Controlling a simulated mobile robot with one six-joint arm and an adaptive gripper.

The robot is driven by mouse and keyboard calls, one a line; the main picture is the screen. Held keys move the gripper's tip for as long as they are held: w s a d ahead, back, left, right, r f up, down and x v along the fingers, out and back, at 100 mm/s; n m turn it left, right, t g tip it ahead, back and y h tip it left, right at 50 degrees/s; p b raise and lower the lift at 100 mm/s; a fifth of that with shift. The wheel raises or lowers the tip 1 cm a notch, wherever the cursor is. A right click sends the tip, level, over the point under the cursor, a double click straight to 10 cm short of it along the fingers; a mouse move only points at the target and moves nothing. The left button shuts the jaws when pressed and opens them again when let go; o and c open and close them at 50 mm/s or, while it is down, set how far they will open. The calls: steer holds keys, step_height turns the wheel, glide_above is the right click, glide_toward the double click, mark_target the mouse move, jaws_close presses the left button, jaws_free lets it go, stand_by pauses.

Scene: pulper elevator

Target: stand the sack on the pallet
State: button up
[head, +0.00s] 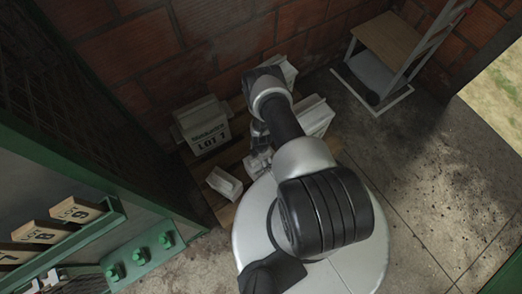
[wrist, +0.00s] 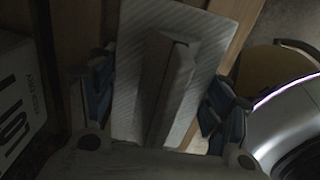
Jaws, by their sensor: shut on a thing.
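My gripper (wrist: 158,108) is shut on a pale woven sack (wrist: 135,70), with one blue-padded finger on each side of its raised ridge. In the wrist view the sack's top lies beneath the gripper and wooden slats show around it. In the head view my gripper (head: 258,160) is mostly hidden by my arm, low over the wooden pallet (head: 202,172). A small white ridged piece (head: 225,184) shows just left of it; I cannot tell whether it is part of the held sack. The held sack's lower part is hidden.
A sack marked LOT 7 (head: 205,128) stands on the pallet's left; its side shows in the wrist view (wrist: 18,100). Another white sack (head: 315,115) is at the right. Brick walls close the back.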

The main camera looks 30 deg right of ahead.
steer(key=shift+f, duration=0.1)
steer(key=o, duration=2.1)
